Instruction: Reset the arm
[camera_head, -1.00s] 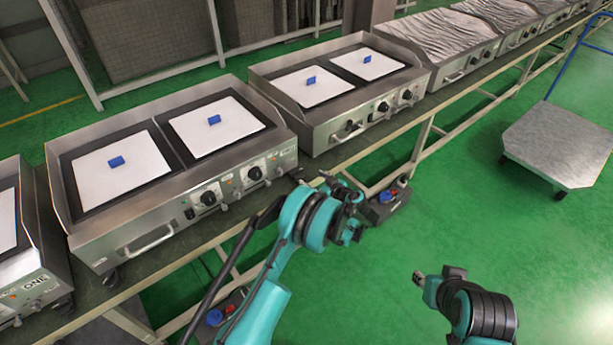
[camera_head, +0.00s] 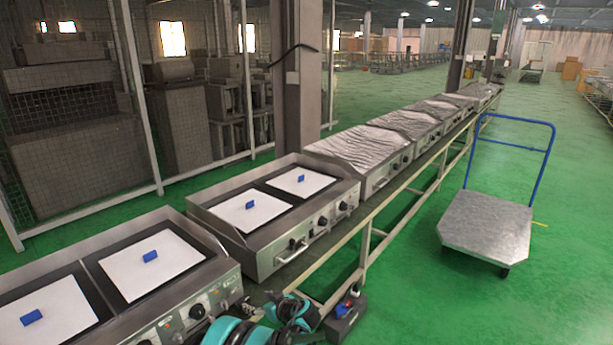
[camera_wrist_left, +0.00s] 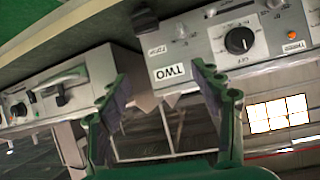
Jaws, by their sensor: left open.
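My left gripper shows at the bottom of the head view (camera_head: 268,306), beside the front edge of the griddle bench and partly cut off with its teal arm. In the left wrist view its two green fingers (camera_wrist_left: 163,92) stand apart with nothing between them. Beyond them is a steel control panel marked TWO (camera_wrist_left: 200,65) with a black knob; this picture is tilted. The near griddle (camera_head: 165,285) and the middle griddle (camera_head: 215,212) each carry white plates with blue handles. My right arm is outside the view.
Several wrapped griddles (camera_head: 362,148) continue along the bench (camera_head: 385,215). A flat trolley (camera_head: 487,227) with a blue handle stands on the green floor at the right. A black box (camera_head: 343,318) is below the bench. The floor between bench and trolley is clear.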

